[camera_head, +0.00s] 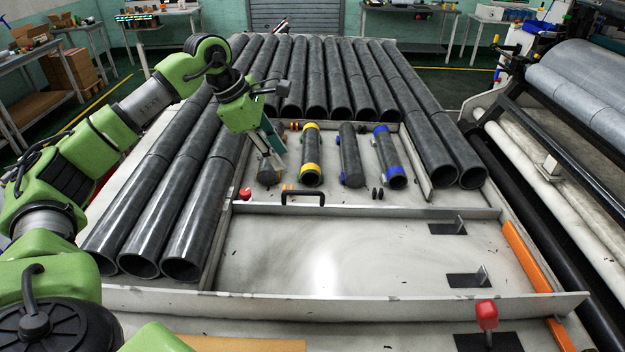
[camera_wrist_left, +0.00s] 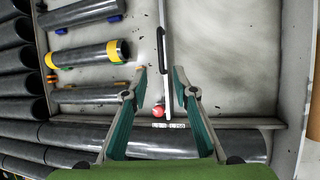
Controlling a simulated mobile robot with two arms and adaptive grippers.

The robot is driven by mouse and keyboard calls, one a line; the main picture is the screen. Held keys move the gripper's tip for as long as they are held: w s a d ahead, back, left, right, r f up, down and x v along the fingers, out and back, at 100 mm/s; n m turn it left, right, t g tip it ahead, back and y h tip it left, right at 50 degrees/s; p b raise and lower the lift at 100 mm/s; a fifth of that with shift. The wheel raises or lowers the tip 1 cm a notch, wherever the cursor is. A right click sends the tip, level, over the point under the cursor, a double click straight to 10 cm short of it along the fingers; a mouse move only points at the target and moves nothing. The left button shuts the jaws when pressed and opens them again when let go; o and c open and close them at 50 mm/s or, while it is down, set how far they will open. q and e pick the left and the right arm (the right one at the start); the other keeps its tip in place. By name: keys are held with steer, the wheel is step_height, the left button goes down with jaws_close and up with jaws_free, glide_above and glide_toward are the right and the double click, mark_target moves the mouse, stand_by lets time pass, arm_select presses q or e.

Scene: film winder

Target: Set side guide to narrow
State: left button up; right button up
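The side guide seems to be the grey cross bar (camera_head: 370,211) with a black handle (camera_head: 302,193), lying across the flat bed. In the left wrist view the black handle (camera_wrist_left: 161,52) lies ahead, between the lines of my fingers. A small red knob (camera_head: 245,193) sits at the bar's left end. In the wrist view the red knob (camera_wrist_left: 158,110) lies between my fingers, beside a small label plate whose text is hard to read. My left gripper (camera_head: 272,155) is open and empty, above the bed near the bar's left end. My right gripper is out of view.
Long dark tubes (camera_head: 165,215) lie left of the bed and behind it. Short rollers, one with yellow bands (camera_head: 311,155), lie just beyond the bar. An orange strip (camera_head: 526,255) and a red-topped lever (camera_head: 487,315) are at the right.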

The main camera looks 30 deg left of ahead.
mark_target(300, 192)
arm_select(q)
steer(key=p+x, duration=0.4)
steer(key=x, duration=0.8)
steer(key=shift+s, duration=0.1)
steer(key=shift+w+d+f, duration=0.1)
steer(key=shift+w+f, duration=0.1)
steer(key=shift+f, duration=0.45)
jaws_close()
